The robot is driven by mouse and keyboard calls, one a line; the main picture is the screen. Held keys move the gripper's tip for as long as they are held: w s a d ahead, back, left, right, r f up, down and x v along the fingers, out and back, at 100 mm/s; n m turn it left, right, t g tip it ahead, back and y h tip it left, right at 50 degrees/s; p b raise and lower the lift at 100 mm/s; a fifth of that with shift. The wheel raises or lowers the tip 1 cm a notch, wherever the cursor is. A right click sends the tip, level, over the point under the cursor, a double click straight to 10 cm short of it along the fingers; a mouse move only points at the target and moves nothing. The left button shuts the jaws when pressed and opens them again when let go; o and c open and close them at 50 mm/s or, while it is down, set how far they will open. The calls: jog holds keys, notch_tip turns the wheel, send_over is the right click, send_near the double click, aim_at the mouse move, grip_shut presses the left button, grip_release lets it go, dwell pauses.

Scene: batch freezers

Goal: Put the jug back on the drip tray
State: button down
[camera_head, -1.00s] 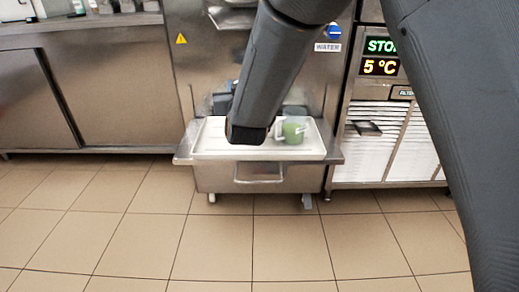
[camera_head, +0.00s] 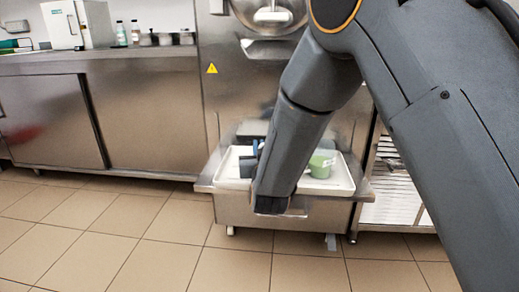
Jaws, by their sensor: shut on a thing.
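The green jug (camera_head: 321,165) shows just right of my forearm, over the right part of the white drip tray (camera_head: 342,181). I cannot tell whether its base touches the tray. My gripper (camera_head: 306,166) is at the left side of the jug and shut on it. My forearm hides most of the gripper and the middle of the tray. A dark blue-grey part of my wrist shows left of the forearm, over the tray's left part.
The tray sits on a steel shelf (camera_head: 204,186) at the front of the batch freezer (camera_head: 226,97). A steel counter (camera_head: 144,118) with bottles and a white box (camera_head: 78,25) stands at left. The tiled floor (camera_head: 130,250) in front is clear.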

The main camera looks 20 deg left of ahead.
jog(key=shift+f, duration=0.1)
jog(key=c, duration=1.9)
grip_release()
jog(key=shift+s+r, duration=0.15)
jog(key=shift+r, duration=0.05)
jog(key=p+v, duration=0.3)
jog(key=v, duration=0.8)
jog(key=shift+s+d, duration=0.25)
jog(key=shift+s, duration=0.05)
